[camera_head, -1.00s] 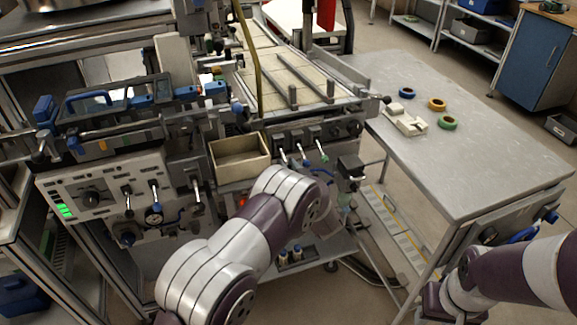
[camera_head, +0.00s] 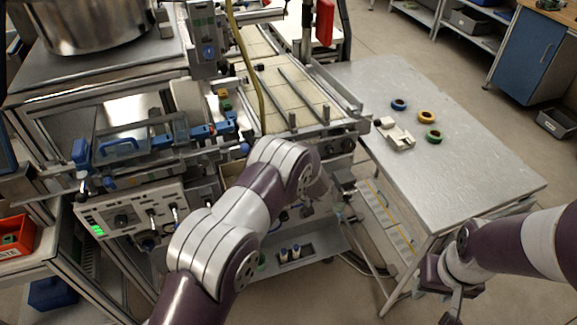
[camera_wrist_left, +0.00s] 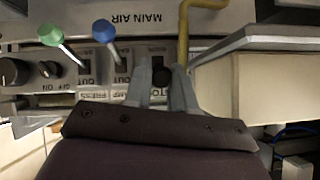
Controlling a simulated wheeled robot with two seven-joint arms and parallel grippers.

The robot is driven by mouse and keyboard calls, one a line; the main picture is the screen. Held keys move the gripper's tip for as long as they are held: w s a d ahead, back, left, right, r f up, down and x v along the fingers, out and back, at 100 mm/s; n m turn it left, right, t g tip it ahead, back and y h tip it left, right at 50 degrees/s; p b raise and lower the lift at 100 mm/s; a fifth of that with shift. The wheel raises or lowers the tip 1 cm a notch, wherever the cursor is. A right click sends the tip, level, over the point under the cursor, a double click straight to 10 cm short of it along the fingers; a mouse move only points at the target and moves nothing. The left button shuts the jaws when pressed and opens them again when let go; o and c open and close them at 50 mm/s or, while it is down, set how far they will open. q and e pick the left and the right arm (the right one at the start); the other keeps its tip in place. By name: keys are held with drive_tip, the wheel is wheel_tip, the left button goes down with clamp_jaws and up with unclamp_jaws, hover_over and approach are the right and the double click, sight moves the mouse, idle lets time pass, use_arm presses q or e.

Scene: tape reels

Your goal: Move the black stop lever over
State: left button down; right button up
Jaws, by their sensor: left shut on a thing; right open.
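The lever is on a grey panel with upside-down labels, one partly hidden and starting "STO". A green-knobbed lever (camera_wrist_left: 50,36) and a blue-knobbed lever (camera_wrist_left: 104,31) stand beside it on the left. In the head view my left arm covers this part of the machine, so the lever is hidden there. My right gripper (camera_head: 449,298) is open and empty, low at the right, in front of the grey table.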

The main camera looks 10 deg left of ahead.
use_arm(q)
drive_tip(key=shift+r, duration=0.2)
idle(0.3)
drive_tip(key=c, duration=1)
unclamp_jaws()
drive_tip(key=v, duration=1.2)
drive_tip(key=shift+s+r, duration=0.1)
drive_tip(key=shift+r, duration=0.2)
